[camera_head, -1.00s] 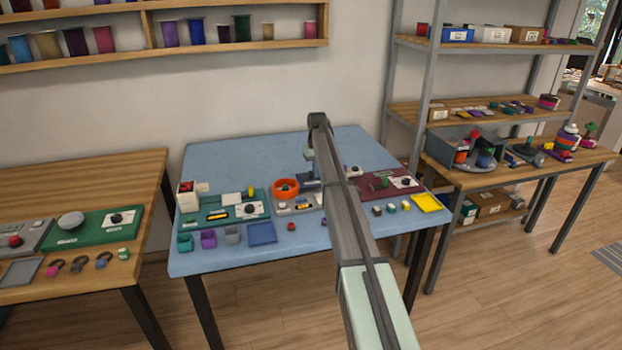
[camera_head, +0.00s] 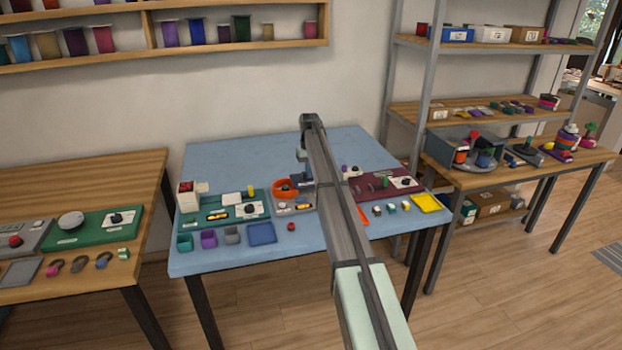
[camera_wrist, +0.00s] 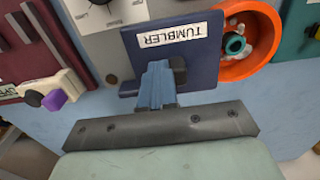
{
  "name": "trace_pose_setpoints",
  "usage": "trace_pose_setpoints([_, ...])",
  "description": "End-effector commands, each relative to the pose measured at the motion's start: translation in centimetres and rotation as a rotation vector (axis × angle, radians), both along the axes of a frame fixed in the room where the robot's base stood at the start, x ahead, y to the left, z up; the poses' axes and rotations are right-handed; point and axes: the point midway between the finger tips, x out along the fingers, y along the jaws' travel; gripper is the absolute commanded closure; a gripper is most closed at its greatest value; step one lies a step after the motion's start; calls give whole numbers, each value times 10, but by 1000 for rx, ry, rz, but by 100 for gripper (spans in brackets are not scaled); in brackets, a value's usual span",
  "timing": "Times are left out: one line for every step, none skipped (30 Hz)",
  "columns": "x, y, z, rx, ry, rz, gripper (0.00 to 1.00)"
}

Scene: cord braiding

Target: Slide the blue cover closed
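The blue cover (camera_wrist: 200,53) is a dark blue plate with a white TUMBLER label, upside down in the wrist view. Its right edge there overlaps the orange ring (camera_wrist: 248,40). In the head view the cover (camera_head: 302,181) stands right of and partly in front of the orange ring (camera_head: 284,190). My gripper (camera_wrist: 156,70) shows narrow blue-grey fingers close together over the cover. They lie beside a small dark block (camera_wrist: 178,70) on it, seemingly touching; nothing is seen between them. In the head view my arm hides much of the area around the gripper.
In the head view a green panel (camera_head: 240,213) lies left and a maroon panel (camera_head: 375,190) right on the light-blue table (camera_head: 230,155). Small bins, a blue tray (camera_head: 262,233) and a yellow tray (camera_head: 426,202) line the front. The table's back is clear.

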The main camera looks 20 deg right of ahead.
Motion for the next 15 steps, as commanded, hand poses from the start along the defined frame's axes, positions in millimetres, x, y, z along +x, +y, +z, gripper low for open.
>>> trace_pose_setpoints([0, 2, 0, 1, 0, 1, 100])
trace_pose_setpoints([0, 3, 0, 1, 0, 1, 100])
trace_pose_setpoints([0, 4, 0, 1, 0, 1, 100])
trace_pose_setpoints([0, 5, 0, 1, 0, 1, 100])
trace_pose_setpoints([0, 6, 0, 1, 0, 1, 100])
trace_pose_setpoints([0, 7, 0, 1, 0, 1, 100])
trace_pose_setpoints([0, 8, 0, 1, 0, 1, 100])
trace_pose_setpoints([0, 9, 0, 1, 0, 1, 100])
trace_pose_setpoints([0, 10, 0, 1, 0, 1, 100])
trace_pose_setpoints([0, 11, 0, 1, 0, 1, 100])
trace_pose_setpoints([0, 12, 0, 1, 0, 1, 100])
trace_pose_setpoints([0, 13, 0, 1, 0, 1, 100])
trace_pose_setpoints([0, 14, 0, 1, 0, 1, 100])
trace_pose_setpoints([0, 14, 0, 1, 0, 1, 100])
trace_pose_setpoints([0, 15, 0, 1, 0, 1, 100])
